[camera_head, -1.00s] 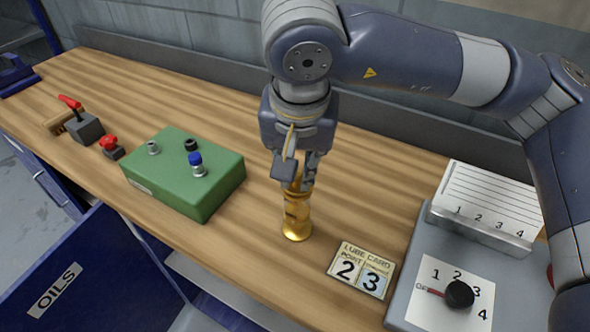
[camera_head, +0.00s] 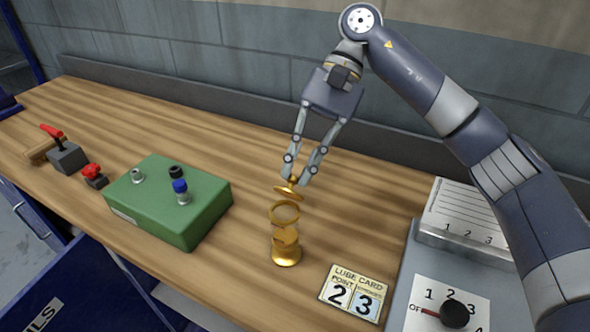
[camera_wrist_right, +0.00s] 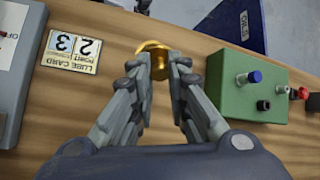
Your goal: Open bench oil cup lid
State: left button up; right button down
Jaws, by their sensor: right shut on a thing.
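The brass oil cup (camera_head: 286,240) stands upright on the wooden bench, with its top open. Its brass lid (camera_head: 291,189) is off the cup and hangs a little above the rim, tilted. My right gripper (camera_head: 297,178) is shut on the lid's knob and comes down from above. In the right wrist view, my gripper (camera_wrist_right: 160,68) has its fingertips together on the brass lid (camera_wrist_right: 153,49), which hides most of the cup. My left gripper is not in view.
A green box (camera_head: 168,203) with knobs stands left of the cup. A lube card (camera_head: 352,292) reading 2 and 3 lies to the right, beside a grey panel with a dial (camera_head: 454,313). Red-handled parts (camera_head: 67,155) sit at far left. Bench behind the cup is clear.

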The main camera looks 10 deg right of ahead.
jog(key=shift+w+d+f+m+g+y, duration=0.1)
jog(key=shift+w+d+f+g+y, duration=0.3)
jog(key=shift+g+y, duration=0.4)
jog(key=shift+w+d+f+m+g+y, duration=0.1)
jog(key=shift+w+d+f+g+y, duration=0.15)
jog(key=shift+w+f+g+y, duration=0.5)
jog(key=shift+w+d+f+m+g+y, duration=0.15)
jog(key=shift+d+g+y, duration=0.15)
jog(key=shift+g+y, duration=0.55)
jog(key=shift+f+g+h, duration=0.15)
jog(key=shift+g+h, duration=0.15)
jog(key=c, duration=1.5)
grip_release()
jog(key=shift+r, duration=0.2)
jog(key=shift+r, duration=4.9)
jog(key=shift+a, duration=0.1)
